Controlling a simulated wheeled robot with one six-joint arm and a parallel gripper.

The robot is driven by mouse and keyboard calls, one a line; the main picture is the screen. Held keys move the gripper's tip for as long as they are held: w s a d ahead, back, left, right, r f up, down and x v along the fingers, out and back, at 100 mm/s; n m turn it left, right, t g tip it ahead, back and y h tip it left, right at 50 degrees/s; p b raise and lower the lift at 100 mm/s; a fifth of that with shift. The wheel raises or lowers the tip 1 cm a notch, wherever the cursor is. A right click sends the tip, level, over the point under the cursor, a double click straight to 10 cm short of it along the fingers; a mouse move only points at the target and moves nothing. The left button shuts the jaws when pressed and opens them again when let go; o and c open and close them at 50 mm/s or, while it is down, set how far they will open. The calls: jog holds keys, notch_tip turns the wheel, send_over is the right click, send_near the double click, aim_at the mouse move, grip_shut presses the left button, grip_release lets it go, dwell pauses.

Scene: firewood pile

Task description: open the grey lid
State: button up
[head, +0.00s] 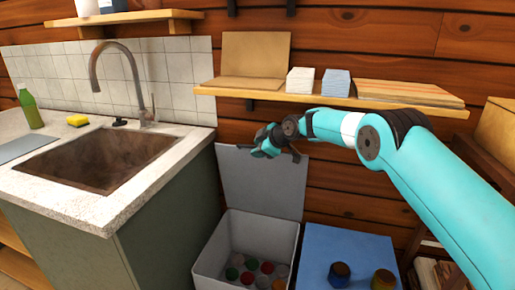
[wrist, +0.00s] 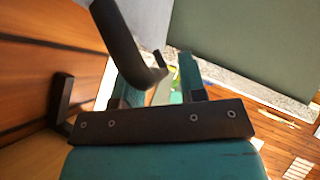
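The grey lid (head: 262,185) stands upright behind the grey bin (head: 208,262), close to the wooden wall, so the bin's top is open. Several coloured round tops (head: 250,264) show inside the bin. My gripper (head: 266,150) is at the lid's upper edge in the head view. In the wrist view my two teal fingers (wrist: 160,78) are apart, with a gap between them. A dark bent bar (wrist: 128,45) passes close to the fingers; I cannot tell whether it touches them.
A blue box (head: 348,245) with two dark-topped jars stands right of the bin. The sink counter (head: 90,205) is at the left. A wooden shelf (head: 330,97) with boxes runs just above my gripper.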

jog(key=b+v, duration=0.1)
jog(key=v, duration=1.1)
jog(key=shift+b, duration=0.4)
jog(key=s+d+f+m+g+h, duration=0.2)
jog(key=s+d+m, duration=0.45)
jog(key=s, duration=0.55)
jog(key=s+d+f+m+g+h, duration=0.1)
jog(key=s+d+f+m+h, duration=0.15)
jog(key=s+d+m, duration=0.65)
jog(key=s+d+f+m+g+h, duration=0.1)
jog(key=s+d+m+g+h, duration=0.3)
jog(key=s, duration=1.2)
jog(key=s+a+r+n+y+p, duration=0.2)
jog(key=s+a+r+n+p, duration=0.1)
jog(key=s+a+r+n, duration=0.2)
jog(key=s+a+r+n+y+p, duration=0.3)
jog(key=s+a+r+n+p, duration=0.1)
jog(key=a+r, duration=0.5)
jog(key=shift+s+a+r+n, duration=0.2)
jog(key=shift+s+r+n, duration=0.2)
jog(key=shift+r, duration=0.3)
